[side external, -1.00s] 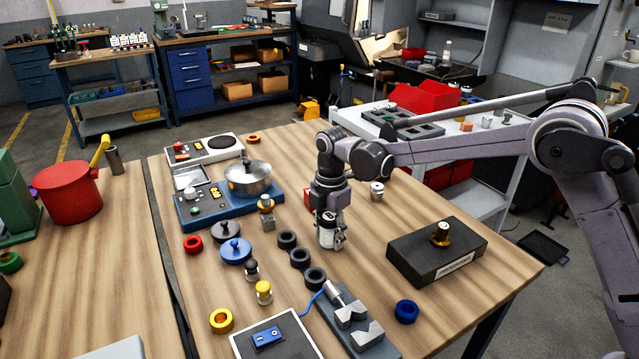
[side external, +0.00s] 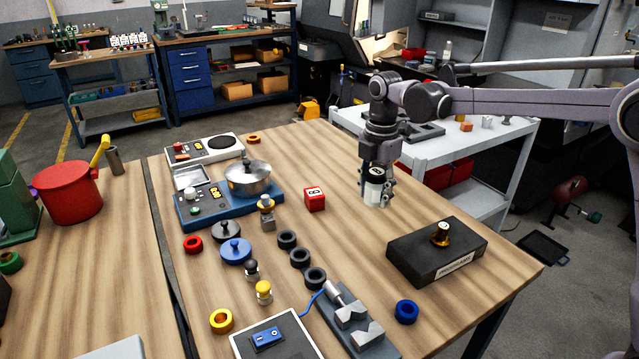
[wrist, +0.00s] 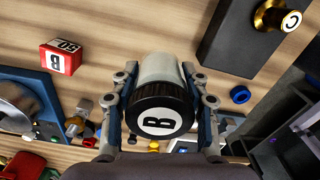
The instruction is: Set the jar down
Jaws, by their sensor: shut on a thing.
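The jar (side external: 373,190) has a pale body and a black lid with a white B label. In the wrist view the jar (wrist: 160,105) sits lid towards me between both fingers. My gripper (side external: 376,194) is shut on it, one finger on each side; the fingers (wrist: 162,82) touch its sides in the wrist view. The jar is upright over the back right of the wooden table (side external: 345,270), right of the red B block (side external: 315,198). Its base is low, at or just above the tabletop; I cannot tell whether it touches.
The black block (side external: 425,265) with a brass knob stands in front to the right. Several black rings (side external: 300,257) and a blue hotplate with a pot (side external: 247,178) are to the left. A grey cart (side external: 470,150) stands behind the table edge. Bare tabletop surrounds the jar.

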